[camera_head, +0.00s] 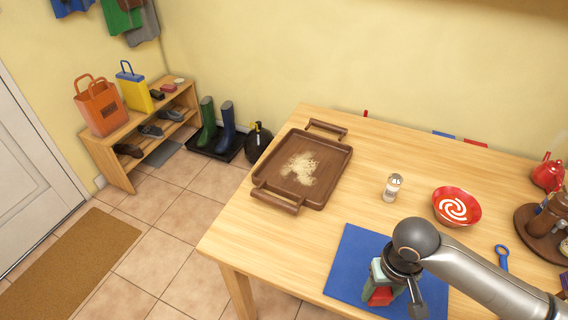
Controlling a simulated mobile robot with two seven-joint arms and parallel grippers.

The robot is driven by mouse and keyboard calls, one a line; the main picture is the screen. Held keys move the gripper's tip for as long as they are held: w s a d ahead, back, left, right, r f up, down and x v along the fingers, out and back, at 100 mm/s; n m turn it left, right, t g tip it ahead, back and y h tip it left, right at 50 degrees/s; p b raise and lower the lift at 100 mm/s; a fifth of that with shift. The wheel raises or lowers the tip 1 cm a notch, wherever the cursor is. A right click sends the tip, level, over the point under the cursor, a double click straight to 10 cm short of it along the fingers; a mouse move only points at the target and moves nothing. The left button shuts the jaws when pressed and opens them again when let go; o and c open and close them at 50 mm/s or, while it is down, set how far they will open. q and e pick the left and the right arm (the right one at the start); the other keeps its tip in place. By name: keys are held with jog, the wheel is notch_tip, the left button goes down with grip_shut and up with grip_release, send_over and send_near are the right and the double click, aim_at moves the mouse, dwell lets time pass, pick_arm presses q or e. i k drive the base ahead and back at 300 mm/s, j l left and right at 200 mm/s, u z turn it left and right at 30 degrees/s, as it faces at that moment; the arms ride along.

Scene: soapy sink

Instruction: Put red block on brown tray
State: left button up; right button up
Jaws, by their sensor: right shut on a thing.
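The brown tray (325,188) lies on the table, left of the middle, with a handle at each end and a pale powdery patch on its floor. The red block (380,297) shows at the front of the blue mat (345,262), under my right gripper (393,292). My right gripper points down and is shut on the red block; its wrist hides part of the block. Greenish pieces (376,270) show close beside the block, partly covered by the gripper. I cannot tell whether the block touches the mat. My left gripper is not in view.
A small glass shaker (392,187) and a red bowl with a white swirl (457,207) stand right of the tray. A blue spoon-like tool (502,256) and a round brown stand (541,234) are further right. Bare table lies between mat and tray.

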aim_at(304, 166)
jog(key=i+j+u, duration=0.2)
jog(key=j+u, duration=0.2)
jog(key=i+j+u, duration=0.25)
jog(key=j+u, duration=0.15)
jog(key=j, duration=0.15)
jog(key=i+j+u, duration=0.4)
jog(key=i+j, duration=0.15)
jog(key=i, duration=0.3)
jog(key=i+j, duration=0.2)
jog(key=i, duration=0.2)
jog(key=i+z, duration=0.45)
jog(key=z, duration=0.25)
jog(key=i+z, duration=0.4)
jog(key=z, duration=0.3)
jog(key=i+z, duration=0.15)
jog(key=z, duration=0.25)
jog(key=i+z, duration=0.1)
jog(key=z, duration=0.3)
jog(key=i+l+z, duration=0.25)
jog(key=z, duration=0.15)
jog(key=i+l+z, duration=0.1)
jog(key=i+z, duration=0.25)
